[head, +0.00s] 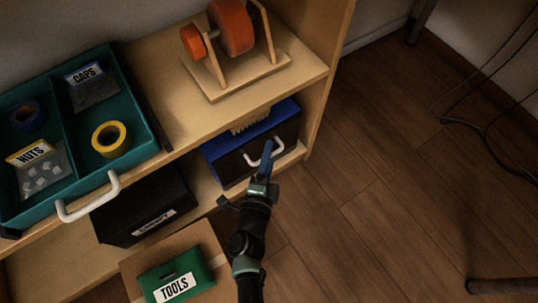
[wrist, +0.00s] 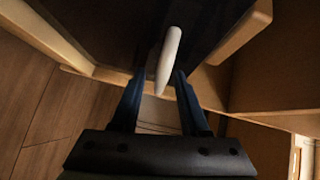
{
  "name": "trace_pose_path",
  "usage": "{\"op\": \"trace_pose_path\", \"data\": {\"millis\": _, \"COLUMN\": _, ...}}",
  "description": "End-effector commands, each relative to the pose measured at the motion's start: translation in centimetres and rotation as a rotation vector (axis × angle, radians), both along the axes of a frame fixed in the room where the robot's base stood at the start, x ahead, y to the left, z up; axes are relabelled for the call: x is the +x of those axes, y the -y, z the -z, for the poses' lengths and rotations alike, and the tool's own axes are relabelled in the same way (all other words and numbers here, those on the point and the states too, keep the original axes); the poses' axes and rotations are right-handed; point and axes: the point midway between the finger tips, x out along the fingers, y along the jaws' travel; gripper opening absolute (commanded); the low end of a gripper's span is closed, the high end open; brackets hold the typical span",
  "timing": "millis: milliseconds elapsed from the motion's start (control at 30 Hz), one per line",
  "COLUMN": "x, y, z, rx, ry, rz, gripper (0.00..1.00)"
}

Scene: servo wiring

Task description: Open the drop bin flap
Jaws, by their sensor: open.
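A bin with a blue top edge (head: 222,147) and a dark front flap (head: 229,169) stands on the lower shelf at centre. A yellowish label above it is mostly hidden by the upper shelf. A white bar handle (head: 279,150) is on the dark front. My gripper (head: 266,160) is at the handle, fingers pointing to the front. In the wrist view the white handle (wrist: 169,55) lies between the tips of my open gripper (wrist: 160,82), one blue finger on each side. I cannot tell whether either finger touches it. The flap looks closed.
A shelf side panel (head: 318,110) stands close right of the bin. A black box (head: 145,207) is to its left. A teal tray (head: 140,103) with a white handle and a wooden stand (head: 250,78) are above. A green TOOLS box (head: 185,268) is low left. Floor is open right.

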Motion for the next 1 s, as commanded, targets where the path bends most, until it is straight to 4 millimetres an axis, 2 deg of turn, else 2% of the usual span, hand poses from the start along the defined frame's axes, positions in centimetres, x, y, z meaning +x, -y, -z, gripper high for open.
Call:
{"op": "trace_pose_path", "data": {"millis": 167, "x": -0.01, "y": -0.01, "z": 0.00, "rx": 0.000, "ry": -0.001, "rz": 0.000, "gripper": 0.45}}
{"op": "trace_pose_path", "data": {"millis": 267, "x": -0.02, "y": 0.00, "z": 0.00, "rx": 0.000, "ry": -0.001, "rz": 0.000, "gripper": 0.30}}
{"op": "trace_pose_path", "data": {"millis": 433, "x": -0.03, "y": 0.00, "z": 0.01, "rx": 0.000, "ry": -0.001, "rz": 0.000, "gripper": 0.00}}
{"op": "trace_pose_path", "data": {"millis": 1000, "x": -0.04, "y": -0.01, "z": -0.01, "rx": 0.000, "ry": 0.000, "rz": 0.000, "gripper": 0.00}}
